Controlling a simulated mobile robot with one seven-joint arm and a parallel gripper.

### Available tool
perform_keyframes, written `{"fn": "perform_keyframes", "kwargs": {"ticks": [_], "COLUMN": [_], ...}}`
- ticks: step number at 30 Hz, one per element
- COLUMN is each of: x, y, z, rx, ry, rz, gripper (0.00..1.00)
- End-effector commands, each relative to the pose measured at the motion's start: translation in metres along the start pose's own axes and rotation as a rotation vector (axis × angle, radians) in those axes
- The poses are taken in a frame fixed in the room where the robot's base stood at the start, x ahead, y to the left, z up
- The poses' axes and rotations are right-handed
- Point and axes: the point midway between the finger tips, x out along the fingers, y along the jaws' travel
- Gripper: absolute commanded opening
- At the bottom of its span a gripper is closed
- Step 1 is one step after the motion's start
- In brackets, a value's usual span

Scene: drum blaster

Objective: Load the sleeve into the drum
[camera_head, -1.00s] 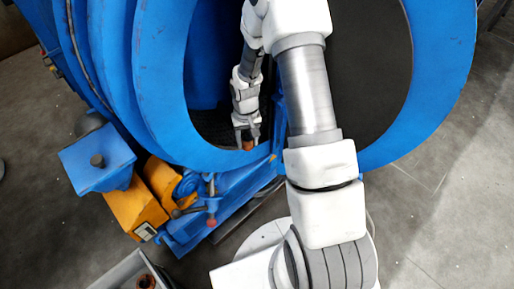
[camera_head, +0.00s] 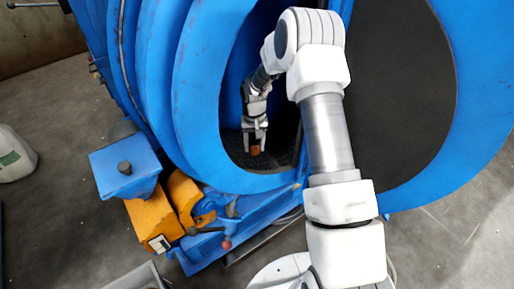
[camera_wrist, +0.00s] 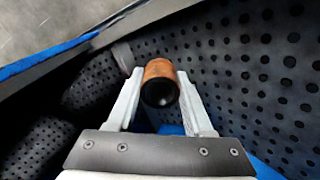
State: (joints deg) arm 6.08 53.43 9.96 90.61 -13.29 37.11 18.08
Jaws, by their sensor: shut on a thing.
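The sleeve (camera_wrist: 160,75) is a small copper-brown tube with a dark bore. In the wrist view it sits between the two fingertips of my gripper (camera_wrist: 158,88), which is shut on it. In the head view my gripper (camera_head: 254,143) hangs inside the round opening of the blue drum (camera_head: 196,95), with the sleeve (camera_head: 255,151) at its tips above the dark floor. The drum's inner lining (camera_wrist: 265,80) is black with rows of dark holes. Whether the sleeve touches the lining cannot be told.
The drum's blue front rim (camera_head: 262,183) runs below my arm. The open round door (camera_head: 485,60) stands at the right. A blue box (camera_head: 125,165) and an orange machine part (camera_head: 155,222) are at the lower left. A grey bin (camera_head: 135,278) is at the bottom.

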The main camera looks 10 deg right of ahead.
Motion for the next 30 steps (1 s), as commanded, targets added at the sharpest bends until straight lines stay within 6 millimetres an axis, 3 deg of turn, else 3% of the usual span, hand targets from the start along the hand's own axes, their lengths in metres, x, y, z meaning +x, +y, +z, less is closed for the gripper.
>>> {"fn": "perform_keyframes", "kwargs": {"ticks": [5,6,11,22,26,30], "x": [-0.001,-0.001,0.0,-0.004,-0.023,-0.054], "y": [0.0,0.0,0.0,0.0,0.0,0.0], "z": [0.0,0.0,0.0,0.0,0.0,0.0], "rx": [0.0,0.0,-0.001,-0.001,-0.002,0.0], "ry": [0.001,0.001,0.001,0.0,0.002,0.003], "rz": [0.0,0.0,0.0,0.0,0.001,0.0], "gripper": [0.0,0.55,0.84,0.86,0.86,0.86]}}
